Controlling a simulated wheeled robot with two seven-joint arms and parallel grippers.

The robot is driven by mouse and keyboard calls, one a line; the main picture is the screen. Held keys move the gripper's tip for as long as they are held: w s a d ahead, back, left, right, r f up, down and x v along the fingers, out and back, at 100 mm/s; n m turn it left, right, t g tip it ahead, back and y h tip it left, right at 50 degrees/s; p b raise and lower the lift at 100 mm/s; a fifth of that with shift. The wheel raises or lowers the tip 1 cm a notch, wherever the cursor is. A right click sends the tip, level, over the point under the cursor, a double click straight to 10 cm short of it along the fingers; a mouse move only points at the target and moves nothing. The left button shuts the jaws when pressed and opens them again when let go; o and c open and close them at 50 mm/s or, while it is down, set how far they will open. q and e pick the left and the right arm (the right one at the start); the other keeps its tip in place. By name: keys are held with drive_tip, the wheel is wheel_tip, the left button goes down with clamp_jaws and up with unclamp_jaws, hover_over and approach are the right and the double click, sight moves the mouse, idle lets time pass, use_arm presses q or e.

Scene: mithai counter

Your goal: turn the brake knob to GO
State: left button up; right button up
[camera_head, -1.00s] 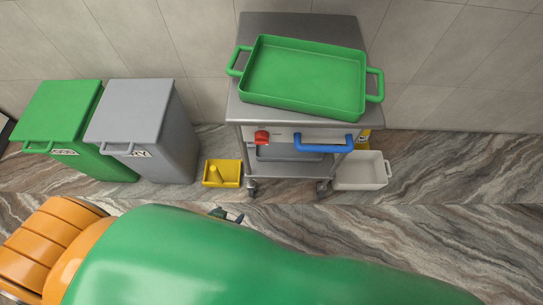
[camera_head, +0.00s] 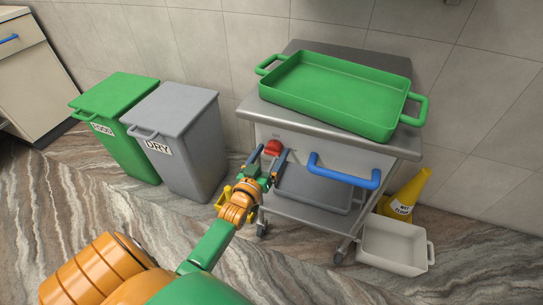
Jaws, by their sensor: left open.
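The red brake knob (camera_head: 272,147) sits on the front panel of a steel trolley (camera_head: 335,143), left of the trolley's blue handle (camera_head: 343,173). My left gripper (camera_head: 268,157) is open in front of the panel, with its two fingers pointing at the knob, one towards each side of it. I cannot tell whether the fingers touch the knob. The marking near the knob is too small to read. My right gripper is not in view.
A green tray (camera_head: 340,92) lies on the trolley top. A green FOOD bin (camera_head: 121,125) and a grey DRY bin (camera_head: 178,142) stand to the left. A white tub (camera_head: 394,246) and a yellow wet-floor sign (camera_head: 406,196) are at the right. The marbled floor in front is clear.

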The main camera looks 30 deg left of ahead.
use_arm(q)
drive_tip(key=c, duration=1.3)
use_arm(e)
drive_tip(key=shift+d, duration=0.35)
use_arm(q)
drive_tip(key=shift+n, duration=0.3)
drive_tip(key=n, duration=0.3)
drive_tip(key=shift+f+n, duration=0.15)
drive_tip(key=shift+n, duration=0.15)
drive_tip(key=n, duration=0.4)
drive_tip(key=shift+f+n, duration=0.1)
drive_tip(key=shift+n, duration=0.3)
drive_tip(key=shift+s+d+f+n+y+b, duration=0.1)
drive_tip(key=shift+n+y+b, duration=0.3)
drive_tip(key=shift+n, duration=1.95)
drive_tip(key=shift+d+n+y+b, duration=0.1)
drive_tip(key=shift+n+b, duration=0.45)
drive_tip(key=shift+n, duration=1.8)
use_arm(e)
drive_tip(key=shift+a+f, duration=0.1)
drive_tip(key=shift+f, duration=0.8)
use_arm(q)
drive_tip(key=shift+n, duration=0.3)
